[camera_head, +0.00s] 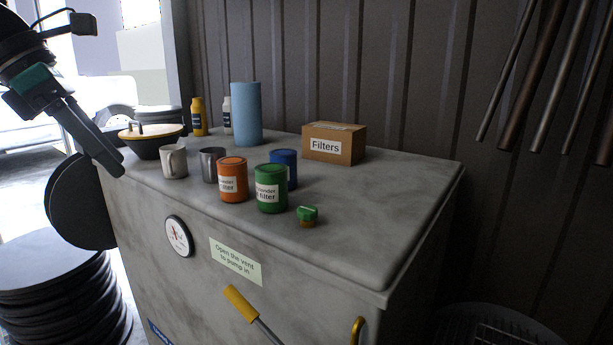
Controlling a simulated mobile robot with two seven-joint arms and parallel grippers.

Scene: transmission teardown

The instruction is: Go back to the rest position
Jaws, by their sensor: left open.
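My left gripper (112,160) hangs at the left edge of the camera_head view, its dark fingers pointing down and to the right beside the left end of the grey cabinet (400,215). It is open, and nothing shows between its fingers. My right gripper is not in this view.
On the cabinet top stand a metal cup (212,165), orange (232,180), green (270,190) and blue (284,168) canisters, a small green-capped jar (307,216), a blue cylinder (246,115) and a Filters box (334,143). The right part of the top is clear. Pipes (545,80) hang at right.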

